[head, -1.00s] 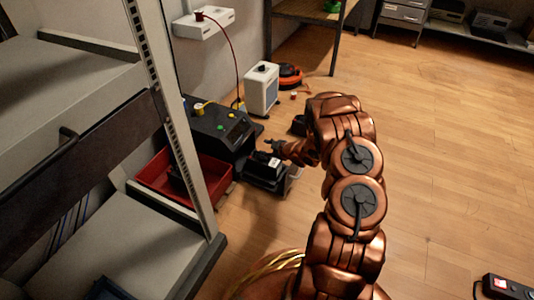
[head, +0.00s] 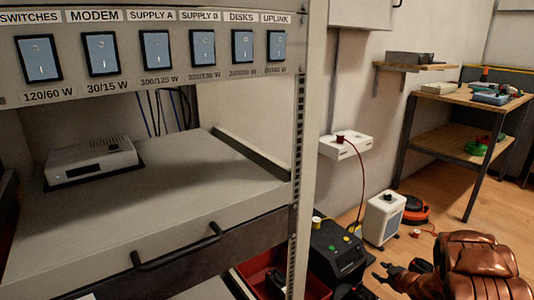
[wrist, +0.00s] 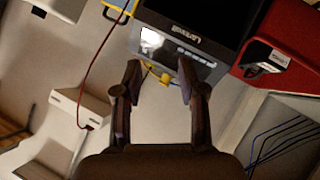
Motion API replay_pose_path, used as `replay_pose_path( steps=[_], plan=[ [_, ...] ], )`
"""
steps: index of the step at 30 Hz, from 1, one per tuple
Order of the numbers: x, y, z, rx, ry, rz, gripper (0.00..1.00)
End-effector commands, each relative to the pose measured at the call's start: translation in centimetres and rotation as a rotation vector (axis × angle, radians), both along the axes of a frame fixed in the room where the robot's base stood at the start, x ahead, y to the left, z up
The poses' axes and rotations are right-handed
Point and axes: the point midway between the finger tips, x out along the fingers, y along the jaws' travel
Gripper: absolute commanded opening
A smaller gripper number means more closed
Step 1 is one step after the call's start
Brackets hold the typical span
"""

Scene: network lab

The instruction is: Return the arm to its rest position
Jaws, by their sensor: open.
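My copper-coloured arm (head: 478,262) shows at the lower right of the head view, bent at the elbow and reaching out to the left. My gripper (head: 382,274) is at its end, low in front of the black device (head: 338,248), and it is small and partly cut off there. In the wrist view my gripper (wrist: 160,76) has its two dark fingers spread apart with nothing held between them. Beyond the fingertips is the black device's panel (wrist: 180,45), with a small lit screen and a row of buttons.
A rack with labelled switches (head: 154,56) and a drawer shelf holding a white modem-like box (head: 92,163) fills the left. A red bin (head: 312,284) stands at its foot. A white unit (head: 382,218) and a wooden workbench (head: 462,97) stand behind. A red cable hangs from a wall box (head: 345,146).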

Motion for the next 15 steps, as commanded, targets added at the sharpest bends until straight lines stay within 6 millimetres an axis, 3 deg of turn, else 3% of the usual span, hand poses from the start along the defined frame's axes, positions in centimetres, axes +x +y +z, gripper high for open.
replay_pose_path(
  steps=[1,9,15],
  plan=[
    [0.2,-0.5,2.9,-0.026,0.016,-0.022,0.41],
    [-0.9,-3.0,14.3,-0.142,0.141,-0.203,0.41],
    [-2.9,-3.4,22.9,-0.187,0.222,-0.346,0.41]
  ],
)
